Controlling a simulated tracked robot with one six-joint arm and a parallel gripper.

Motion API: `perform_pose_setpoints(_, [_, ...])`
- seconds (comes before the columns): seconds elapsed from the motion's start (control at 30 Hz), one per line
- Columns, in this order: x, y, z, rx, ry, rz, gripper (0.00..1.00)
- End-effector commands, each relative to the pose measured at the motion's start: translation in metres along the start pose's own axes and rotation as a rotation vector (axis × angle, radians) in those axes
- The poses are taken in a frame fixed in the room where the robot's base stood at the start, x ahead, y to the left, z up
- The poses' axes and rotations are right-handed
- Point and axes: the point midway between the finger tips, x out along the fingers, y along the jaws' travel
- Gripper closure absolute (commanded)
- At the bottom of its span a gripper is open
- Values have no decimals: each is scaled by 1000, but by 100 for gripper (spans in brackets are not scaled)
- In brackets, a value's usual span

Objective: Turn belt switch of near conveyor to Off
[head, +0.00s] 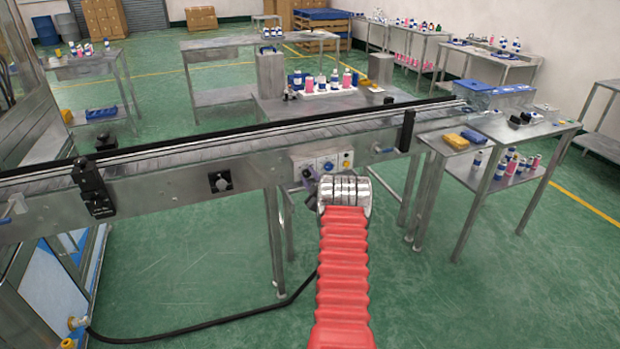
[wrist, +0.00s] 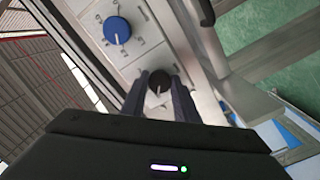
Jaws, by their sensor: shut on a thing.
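The near conveyor (head: 250,160) runs across the head view, with a white control panel (head: 300,157) on its front side. In the wrist view a small black knob (wrist: 158,75), which appears to be the belt switch, sits on the panel between the two dark fingers of my gripper (wrist: 159,84). My gripper is shut on this knob. A light mark shows at the knob's lower side; its label cannot be read. In the head view my gripper (head: 311,184) is at the panel's left part, and the knob is hidden there.
A blue dial (wrist: 117,30) with a white pointer sits beside the black knob. A steel table (head: 510,127) with bottles stands right of the conveyor. A black cable (head: 205,330) lies on open green floor.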

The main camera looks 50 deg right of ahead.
Motion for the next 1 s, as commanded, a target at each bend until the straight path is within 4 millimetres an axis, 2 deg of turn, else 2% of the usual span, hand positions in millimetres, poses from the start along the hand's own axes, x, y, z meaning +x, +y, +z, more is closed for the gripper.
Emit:
perform_pose_setpoints(0.5, [-1,-2,2,-28,-4,-3,95])
perform_pose_setpoints(0.53, [-2,-2,2,-28,-4,-3,71])
perform_pose_setpoints(0.8, [-1,-1,1,-28,-2,-2,54])
perform_pose_setpoints(1.0, [-1,-1,1,-28,-1,-1,54])
